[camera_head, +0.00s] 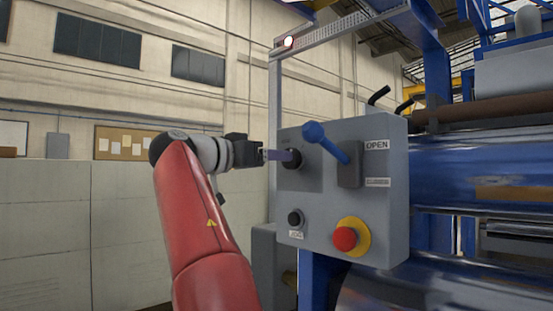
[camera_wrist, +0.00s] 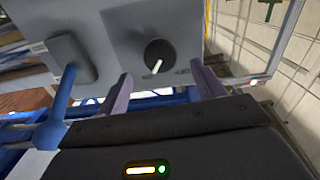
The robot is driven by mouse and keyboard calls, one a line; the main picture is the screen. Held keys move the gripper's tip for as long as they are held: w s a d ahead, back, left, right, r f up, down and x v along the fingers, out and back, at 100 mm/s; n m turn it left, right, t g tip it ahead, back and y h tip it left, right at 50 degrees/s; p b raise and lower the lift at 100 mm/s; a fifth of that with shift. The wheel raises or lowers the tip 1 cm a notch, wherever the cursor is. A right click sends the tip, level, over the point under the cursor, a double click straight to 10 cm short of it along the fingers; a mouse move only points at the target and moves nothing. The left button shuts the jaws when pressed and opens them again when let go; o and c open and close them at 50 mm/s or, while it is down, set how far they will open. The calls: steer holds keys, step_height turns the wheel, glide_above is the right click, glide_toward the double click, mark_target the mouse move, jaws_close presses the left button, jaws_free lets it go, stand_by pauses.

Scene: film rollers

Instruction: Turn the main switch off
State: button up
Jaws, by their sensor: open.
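The main switch appears to be the black round knob (camera_head: 294,160) on the grey control panel (camera_head: 318,208); the wrist view shows the knob (camera_wrist: 158,54) with a white pointer line, tilted slightly off the picture's vertical. In the wrist view my gripper (camera_wrist: 163,88) is open, with one purple finger to either side below the knob and nothing held. I cannot tell whether the fingers touch it.
A blue ball-ended lever (camera_head: 325,143) stands out right of the knob, close to my fingers. Below are a small black knob (camera_head: 295,218) and a red emergency button (camera_head: 345,238) on yellow. Blue rollers (camera_head: 480,180) lie right. Left of the panel is open room.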

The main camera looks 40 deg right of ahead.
steer(key=shift+w+d, duration=0.2)
steer(key=shift+d, duration=2.05)
steer(key=shift+c, duration=0.5)
steer(key=c, duration=0.9)
steer(key=shift+n+p, duration=1.75)
steer(key=shift+n, duration=5.25)
